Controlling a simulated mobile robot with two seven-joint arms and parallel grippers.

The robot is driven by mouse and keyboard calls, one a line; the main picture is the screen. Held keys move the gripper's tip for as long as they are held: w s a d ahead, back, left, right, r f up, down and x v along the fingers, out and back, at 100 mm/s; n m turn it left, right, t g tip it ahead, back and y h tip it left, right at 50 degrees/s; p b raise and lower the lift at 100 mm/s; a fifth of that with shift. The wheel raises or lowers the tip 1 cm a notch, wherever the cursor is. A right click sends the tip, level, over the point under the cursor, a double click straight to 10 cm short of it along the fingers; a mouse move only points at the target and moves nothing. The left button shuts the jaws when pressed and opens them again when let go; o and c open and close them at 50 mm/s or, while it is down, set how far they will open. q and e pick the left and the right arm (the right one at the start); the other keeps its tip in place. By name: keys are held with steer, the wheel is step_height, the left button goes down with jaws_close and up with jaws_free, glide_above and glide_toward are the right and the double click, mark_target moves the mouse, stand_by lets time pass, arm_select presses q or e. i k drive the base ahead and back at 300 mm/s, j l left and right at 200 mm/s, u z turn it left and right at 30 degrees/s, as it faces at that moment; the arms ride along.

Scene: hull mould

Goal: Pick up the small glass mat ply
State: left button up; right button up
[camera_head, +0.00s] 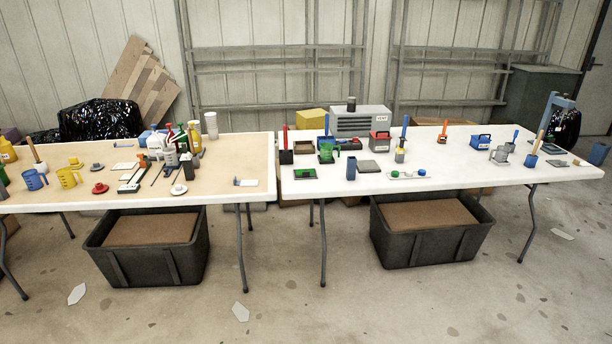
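I cannot tell for sure which thing is the small glass mat ply. Several thin pale flat pieces could be it. One pale piece (125,166) lies on the left table among the tools. Another small white piece (249,183) lies near that table's right front corner, beside a small blue item. Pale flat scraps also lie on the floor, one at the left (77,293), one in front of the left table (240,311) and one at the right (562,233). Neither of my grippers is in view.
A tan-topped table (225,197) and a white-topped table (450,184) stand almost end to end, both crowded with cups, tools and bottles. Black crates (155,263) and (430,244) sit beneath them. Metal racks (275,65) stand behind. The floor in front is mostly open.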

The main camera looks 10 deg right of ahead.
mark_target(243, 182)
steer(key=i+j+z, duration=0.1)
steer(key=i, duration=0.35)
steer(key=i+j+z, duration=0.1)
steer(key=i+j, duration=0.25)
steer(key=i+j+z, duration=0.1)
steer(key=i+j, duration=0.15)
steer(key=i, duration=0.3)
